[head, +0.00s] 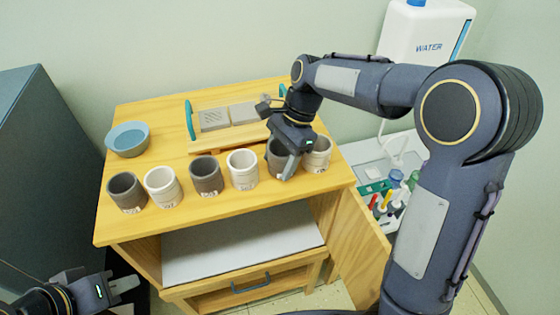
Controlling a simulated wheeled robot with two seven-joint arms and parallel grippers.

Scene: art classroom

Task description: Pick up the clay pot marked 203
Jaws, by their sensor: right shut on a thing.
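Several clay pots stand in a row along the front of the wooden table. From the left they are a dark pot (126,193), a white pot (162,188), a dark pot (206,177), a white pot (242,170), a dark pot (276,157) and a white pot (317,154). Their marks are too small to read surely, so I cannot tell which is 203. My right gripper (289,163) points down, shut on the fifth, dark pot, partly hiding it. I cannot tell whether that pot touches the table. My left gripper (121,284) is low at the left, away from the pots.
The wooden table (120,228) holds a blue bowl (128,139) and a tray with teal handles (190,121) behind the row. The white pot at the right is close beside my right gripper. A water container (425,35) and a sink area with tools stand at the right.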

